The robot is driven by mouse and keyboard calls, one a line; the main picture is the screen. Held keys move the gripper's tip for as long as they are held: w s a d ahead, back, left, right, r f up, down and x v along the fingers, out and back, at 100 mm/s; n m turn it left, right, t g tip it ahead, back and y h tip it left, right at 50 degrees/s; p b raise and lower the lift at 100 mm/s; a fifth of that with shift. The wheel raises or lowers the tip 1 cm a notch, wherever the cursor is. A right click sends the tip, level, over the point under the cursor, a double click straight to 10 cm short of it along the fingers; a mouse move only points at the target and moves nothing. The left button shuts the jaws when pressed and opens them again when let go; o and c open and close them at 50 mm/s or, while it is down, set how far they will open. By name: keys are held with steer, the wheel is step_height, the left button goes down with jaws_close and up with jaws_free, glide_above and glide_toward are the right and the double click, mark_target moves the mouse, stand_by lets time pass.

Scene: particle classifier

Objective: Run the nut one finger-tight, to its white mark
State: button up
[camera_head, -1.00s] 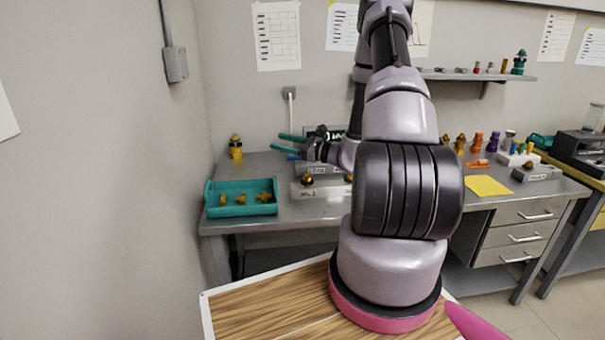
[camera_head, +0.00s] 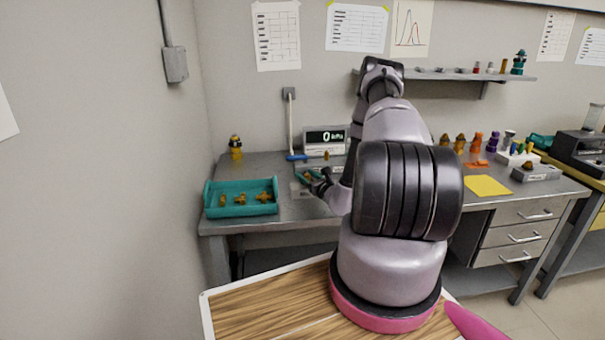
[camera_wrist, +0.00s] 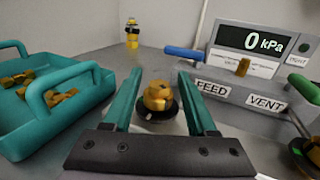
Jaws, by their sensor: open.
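A brass nut (camera_wrist: 157,96) sits on a dark round base in the wrist view, with a small pale spot on the base in front of it. Whether that spot is the white mark is hard to tell. My gripper (camera_wrist: 160,74) is open, its two teal fingers reaching along either side of the nut with visible gaps. In the head view my gripper (camera_head: 308,177) is low over the bench, and it and my arm hide the nut.
A grey panel with FEED and VENT labels and a display (camera_wrist: 264,42) reading 0 kPa stands behind. A teal tray (camera_head: 240,209) of brass fittings lies left. A yellow-brass fitting (camera_head: 236,147) stands behind.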

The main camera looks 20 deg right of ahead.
steer(key=shift+w+a, duration=0.15)
steer(key=shift+w, duration=0.6)
steer(key=shift+w+a, duration=0.1)
steer(key=shift+w, duration=0.65)
jaws_close()
steer(key=shift+m+h, duration=0.3)
steer(key=shift+h, duration=0.2)
steer(key=m+h, duration=0.1)
steer(key=h, duration=0.1)
steer(key=d+m+h, duration=0.1)
steer(key=m+h, duration=0.1)
steer(key=h, duration=0.1)
steer(key=m+g+h, duration=0.1)
steer(key=m+h, duration=0.1)
steer(key=h, duration=0.1)
steer(key=shift+s+d, duration=0.1)
steer(key=shift+d, duration=0.2)
steer(key=shift+s+d+m+g+h, duration=0.2)
steer(key=shift+m+g+h, duration=0.55)
steer(key=shift+h, duration=0.25)
steer(key=shift+s+d+m+g+h, duration=0.1)
steer(key=shift+d+m+g+h, duration=0.15)
steer(key=shift+m+g+h, duration=0.55)
steer(key=shift+s+d+m+g+h, duration=0.15)
steer(key=shift+m+g+h, duration=0.3)
steer(key=shift+m+h, duration=0.6)
steer(key=shift+h, duration=0.25)
